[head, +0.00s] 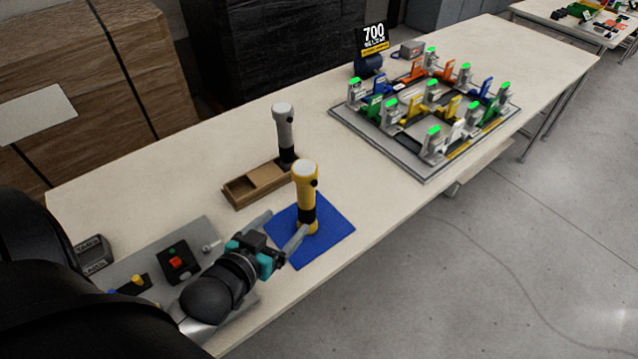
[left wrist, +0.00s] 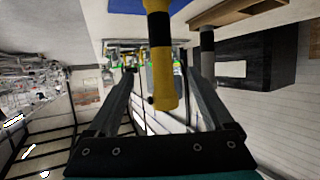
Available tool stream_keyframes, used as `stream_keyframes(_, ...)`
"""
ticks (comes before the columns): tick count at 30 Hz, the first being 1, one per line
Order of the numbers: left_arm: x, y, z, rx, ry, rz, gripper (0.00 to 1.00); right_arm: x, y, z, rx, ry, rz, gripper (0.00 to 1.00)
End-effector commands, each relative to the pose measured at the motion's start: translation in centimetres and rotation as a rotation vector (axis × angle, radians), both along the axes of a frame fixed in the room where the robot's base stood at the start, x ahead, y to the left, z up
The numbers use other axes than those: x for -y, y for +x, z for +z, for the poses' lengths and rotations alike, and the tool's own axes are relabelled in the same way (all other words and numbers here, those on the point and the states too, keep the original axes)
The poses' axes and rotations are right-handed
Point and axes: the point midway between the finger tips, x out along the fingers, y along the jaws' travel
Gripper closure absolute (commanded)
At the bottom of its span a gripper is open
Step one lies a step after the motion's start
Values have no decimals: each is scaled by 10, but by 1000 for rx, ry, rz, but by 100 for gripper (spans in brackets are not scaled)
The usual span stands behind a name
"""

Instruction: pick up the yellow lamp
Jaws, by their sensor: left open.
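The yellow lamp (head: 304,183) stands upright on a blue mat (head: 336,233), with a black band and a yellow base. My left gripper (head: 281,230) is open, with its two fingers reaching toward the lamp's lower part. In the left wrist view the lamp (left wrist: 163,85) shows upside down between the spread fingers (left wrist: 160,70), with a gap on both sides. I cannot tell how deep it sits between them. The lamp's far side is hidden. My right gripper is not in view.
A grey lamp (head: 283,128) stands at a wooden tray (head: 239,192) just behind. A grey panel with a red button (head: 176,262) lies left. Bare table (head: 375,195) lies between.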

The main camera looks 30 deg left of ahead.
Motion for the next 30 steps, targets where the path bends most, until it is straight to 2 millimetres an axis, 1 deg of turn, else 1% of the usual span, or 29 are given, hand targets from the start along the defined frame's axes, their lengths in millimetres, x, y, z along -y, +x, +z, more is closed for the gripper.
stream_keyframes(1, -1, 4, -2, 4, 0, 0, 15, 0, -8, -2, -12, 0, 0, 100)
stream_keyframes(6, -2, 26, -11, 5, 0, -1, 15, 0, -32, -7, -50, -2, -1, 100)
stream_keyframes(9, -3, 41, -17, 3, 0, -1, 15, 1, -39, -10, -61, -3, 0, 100)
stream_keyframes(13, -5, 59, -25, 3, 0, 0, 15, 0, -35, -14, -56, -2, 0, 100)
stream_keyframes(18, -6, 80, -34, 2, -1, -1, 15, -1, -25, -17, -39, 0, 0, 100)
stream_keyframes(21, -7, 87, -37, 1, -1, -1, 15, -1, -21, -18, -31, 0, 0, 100)
stream_keyframes(26, -8, 93, -39, 0, -1, 0, 15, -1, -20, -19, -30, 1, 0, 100)
stream_keyframes(30, -10, 107, -43, 2, 0, 0, 15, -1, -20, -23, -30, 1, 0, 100)
